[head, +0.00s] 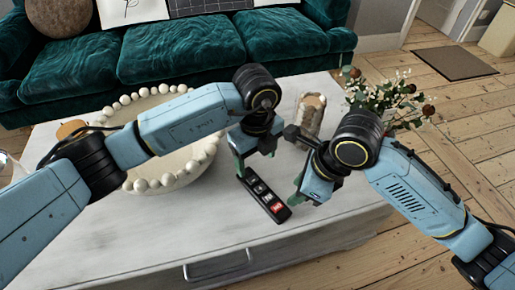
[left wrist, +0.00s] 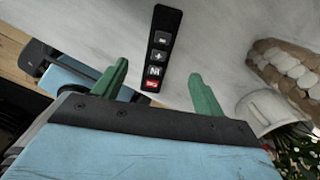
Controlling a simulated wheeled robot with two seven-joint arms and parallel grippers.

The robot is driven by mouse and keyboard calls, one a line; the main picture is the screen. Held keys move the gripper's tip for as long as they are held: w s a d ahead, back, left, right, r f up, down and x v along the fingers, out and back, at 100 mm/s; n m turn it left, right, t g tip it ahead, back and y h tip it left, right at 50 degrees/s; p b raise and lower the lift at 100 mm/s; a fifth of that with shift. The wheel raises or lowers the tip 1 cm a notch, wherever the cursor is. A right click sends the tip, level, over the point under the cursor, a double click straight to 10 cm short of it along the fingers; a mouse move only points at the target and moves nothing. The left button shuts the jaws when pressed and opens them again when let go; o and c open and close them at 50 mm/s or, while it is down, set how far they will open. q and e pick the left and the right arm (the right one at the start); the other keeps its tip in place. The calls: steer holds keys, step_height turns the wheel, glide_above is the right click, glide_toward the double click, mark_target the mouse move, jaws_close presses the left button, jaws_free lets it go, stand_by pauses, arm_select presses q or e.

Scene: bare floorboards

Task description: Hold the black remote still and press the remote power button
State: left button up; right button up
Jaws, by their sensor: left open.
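The black remote (head: 257,188) lies flat on the pale table, with several buttons in a row and a red one (head: 278,208) at its near end. My left gripper (head: 250,167) is above the remote's far end, open. In the left wrist view the remote (left wrist: 165,38) lies beyond and between the spread green fingers (left wrist: 159,69), with nothing held. The red button (left wrist: 151,86) shows there at the end closest to the gripper. My right gripper (head: 298,182) is just right of the remote; its finger gap is not clear.
A large white bowl with a beaded rim (head: 150,184) stands left on the table (head: 130,245). A stone-patterned jar (head: 312,112) and a flower bunch (head: 385,95) stand behind my grippers. A green sofa (head: 180,48) is behind. The table's front is clear.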

mark_target(257, 185)
arm_select(q)
step_height(257, 185, down, 11)
steer(key=shift+r, duration=0.2)
steer(key=shift+c, duration=0.3)
steer(key=c, duration=1.1)
arm_select(e)
steer(key=shift+c, duration=0.5)
jaws_close()
stand_by(0.8)
